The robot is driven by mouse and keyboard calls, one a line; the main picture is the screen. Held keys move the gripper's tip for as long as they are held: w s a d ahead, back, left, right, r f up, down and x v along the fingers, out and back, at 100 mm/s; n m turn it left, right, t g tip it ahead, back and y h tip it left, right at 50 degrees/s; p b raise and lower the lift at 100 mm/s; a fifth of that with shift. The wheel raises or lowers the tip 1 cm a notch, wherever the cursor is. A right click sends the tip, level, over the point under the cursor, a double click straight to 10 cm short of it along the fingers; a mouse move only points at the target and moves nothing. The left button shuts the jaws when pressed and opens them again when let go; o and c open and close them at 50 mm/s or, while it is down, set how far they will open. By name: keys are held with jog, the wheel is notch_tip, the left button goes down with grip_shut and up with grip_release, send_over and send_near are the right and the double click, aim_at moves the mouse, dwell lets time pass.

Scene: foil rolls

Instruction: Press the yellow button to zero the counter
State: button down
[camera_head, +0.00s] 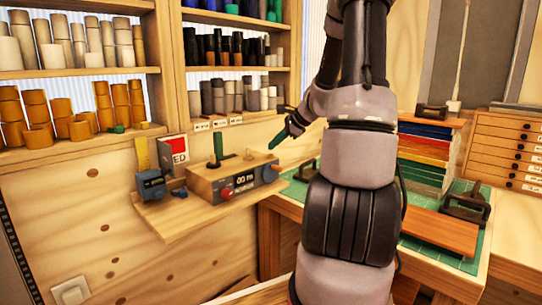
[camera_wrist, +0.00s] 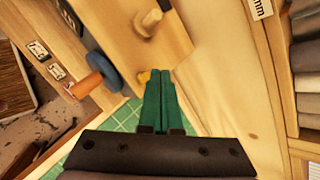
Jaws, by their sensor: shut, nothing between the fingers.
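The wooden counter box (camera_head: 232,181) sits on a small wall shelf, with a lit display and a red knob on its front. In the wrist view the box's top (camera_wrist: 118,38) fills the upper middle. I cannot make out the button in the head view. There my gripper (camera_head: 272,146) points down-left, at the box's right end. Its fingers are shut together and empty.
A pale peg (camera_wrist: 148,20) and a blue disc with an orange handle (camera_wrist: 88,84) stand close to the fingers. A green roll (camera_head: 217,147) stands upright at the box's back. A blue device (camera_head: 151,185) sits left on the shelf. Stacked coloured sheets (camera_head: 425,155) lie at right.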

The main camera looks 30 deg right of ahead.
jog(key=shift+r, duration=2.5)
jog(key=s+a+r+n+g+h, duration=0.1)
jog(key=s+a+r+n, duration=0.3)
jog(key=s+a, duration=0.15)
jog(key=s+a+r+n+g, duration=0.1)
jog(key=s+a+r+n, duration=0.35)
jog(key=a, duration=0.25)
jog(key=s+a+r+n, duration=0.1)
jog(key=s+n, duration=0.1)
jog(key=s, duration=0.3)
jog(key=s+a+r+n+t+h, duration=0.1)
jog(key=s+n, duration=0.2)
jog(key=s, duration=0.2)
jog(key=s+a+r+n, duration=0.1)
jog(key=s+n, duration=0.2)
jog(key=s, duration=0.3)
jog(key=shift+a+r+h, duration=0.25)
jog(key=shift+a+h, duration=0.15)
